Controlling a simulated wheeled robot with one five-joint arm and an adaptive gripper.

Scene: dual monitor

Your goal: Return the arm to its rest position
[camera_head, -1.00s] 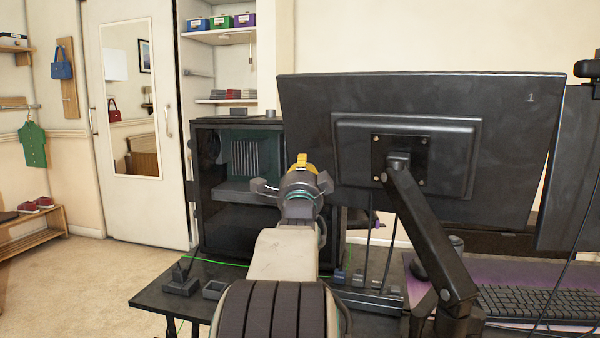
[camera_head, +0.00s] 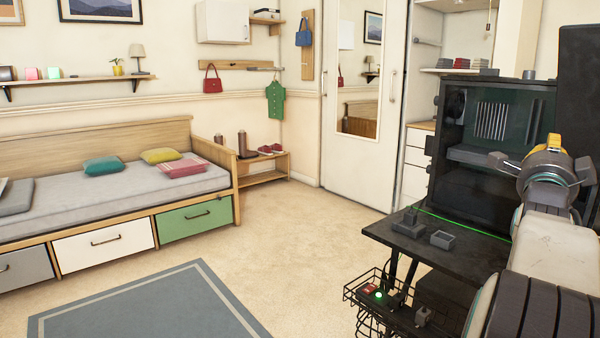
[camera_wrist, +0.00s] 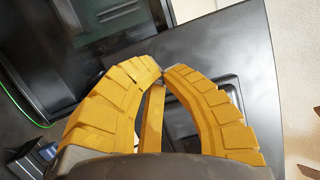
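My gripper (camera_head: 552,148) is at the right of the head view, at the end of my arm, in front of the black computer case (camera_head: 490,145). In the wrist view my gripper (camera_wrist: 163,72) shows two yellow ribbed fingers whose tips meet. No object shows between them, so it is shut and empty. It is over the black desk (camera_wrist: 225,55), apart from the case as far as I can see. The head view also shows the desk (camera_head: 455,258). The monitor is mostly out of the head view.
Small grey trays (camera_head: 443,239) sit at the desk's left edge. A wire basket (camera_head: 352,290) with a lit switch hangs below it. A bed (camera_head: 100,205) and a blue rug (camera_head: 150,310) are at left. The carpet (camera_head: 285,235) between is clear.

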